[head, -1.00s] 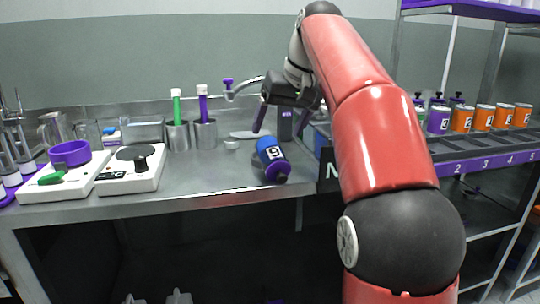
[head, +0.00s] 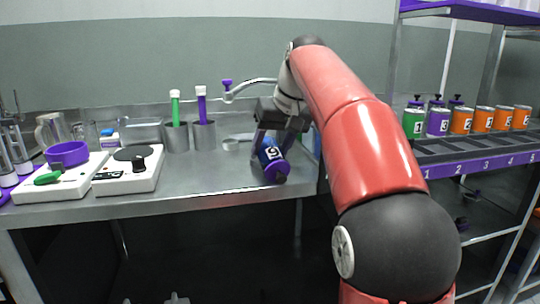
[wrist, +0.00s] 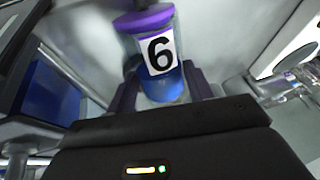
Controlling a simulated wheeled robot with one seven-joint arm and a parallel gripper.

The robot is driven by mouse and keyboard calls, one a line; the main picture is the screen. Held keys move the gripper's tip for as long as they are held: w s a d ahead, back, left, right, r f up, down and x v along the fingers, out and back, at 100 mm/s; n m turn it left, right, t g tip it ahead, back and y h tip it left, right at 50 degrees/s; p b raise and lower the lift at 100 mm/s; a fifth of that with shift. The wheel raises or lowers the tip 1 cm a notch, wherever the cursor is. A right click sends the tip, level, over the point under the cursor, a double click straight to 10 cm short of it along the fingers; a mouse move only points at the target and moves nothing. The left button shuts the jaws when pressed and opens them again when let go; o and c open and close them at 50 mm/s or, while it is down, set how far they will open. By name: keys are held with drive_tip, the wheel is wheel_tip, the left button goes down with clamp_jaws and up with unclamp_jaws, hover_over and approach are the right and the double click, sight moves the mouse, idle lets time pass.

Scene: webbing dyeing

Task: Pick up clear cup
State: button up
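A clear cup with a purple lid, blue contents and a numbered white label (head: 272,156) lies tilted near the front edge of the bench, lid toward the front. My gripper (head: 272,145) is down over it, one finger on each side. In the wrist view, the cup (wrist: 162,62) stands between the two fingers (wrist: 163,92), with a narrow gap seen beside it, so the gripper looks open. Its label reads 6 there. The cup's lower end is hidden behind the gripper body.
Two white devices, one with a purple ring (head: 68,153) and one with a dark plate (head: 130,154), stand on the left. Metal beakers (head: 204,137) hold capped tubes. A shelf with numbered cans (head: 461,121) is on the right. The bench front is clear between.

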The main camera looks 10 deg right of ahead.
sight(272, 141)
drive_tip(key=c, duration=0.3)
drive_tip(key=shift+r, duration=0.15)
drive_tip(key=shift+c, duration=0.2)
wheel_tip(272, 141, up, 6)
drive_tip(key=shift+w+f+p, duration=0.1)
drive_tip(key=shift+f+p, duration=0.1)
drive_tip(key=shift+p, duration=1.05)
drive_tip(key=shift+r+b, duration=0.3)
drive_tip(key=shift+r, duration=1.7)
